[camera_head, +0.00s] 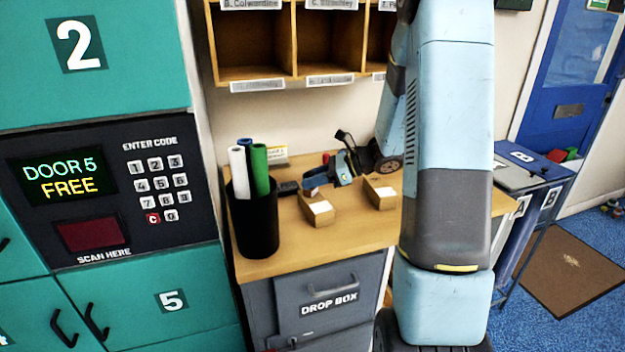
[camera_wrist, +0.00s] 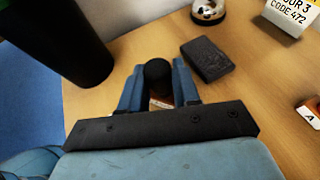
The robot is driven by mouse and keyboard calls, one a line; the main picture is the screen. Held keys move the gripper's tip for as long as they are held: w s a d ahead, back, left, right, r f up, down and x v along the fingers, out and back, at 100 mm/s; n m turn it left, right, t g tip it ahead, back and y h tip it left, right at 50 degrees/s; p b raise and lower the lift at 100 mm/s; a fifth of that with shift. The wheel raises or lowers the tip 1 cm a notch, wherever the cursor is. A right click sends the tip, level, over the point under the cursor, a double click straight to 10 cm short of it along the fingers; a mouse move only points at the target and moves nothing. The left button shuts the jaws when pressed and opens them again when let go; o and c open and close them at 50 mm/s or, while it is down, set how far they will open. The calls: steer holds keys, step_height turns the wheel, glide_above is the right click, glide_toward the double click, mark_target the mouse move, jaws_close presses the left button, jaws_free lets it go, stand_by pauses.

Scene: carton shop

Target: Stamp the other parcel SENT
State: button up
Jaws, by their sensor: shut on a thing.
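My gripper (camera_head: 314,182) is over the desk, and its blue fingers are shut on a stamp with a round black knob (camera_wrist: 157,70) in the wrist view. A small pale and reddish patch shows below the knob, too hidden to make out. A dark block like an ink pad (camera_wrist: 207,58) lies on the desk just beyond and right of the fingers; it also shows in the head view (camera_head: 288,188). Two small brown parcels with white labels lie on the desk: the left parcel (camera_head: 318,209) close by my gripper, the right parcel (camera_head: 380,194) beside my arm. Any stamp marks are too small to read.
A black pot (camera_head: 255,222) with rolled tubes stands at the desk's left, near the gripper. A code card (camera_wrist: 292,20), a small round item (camera_wrist: 208,10) and a small block marked A (camera_wrist: 311,110) also stand on the desk (camera_head: 290,258). Pigeonholes (camera_head: 290,82) hang above.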

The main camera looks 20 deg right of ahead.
steer(key=shift+r, duration=3.5)
steer(key=shift+f, duration=0.1)
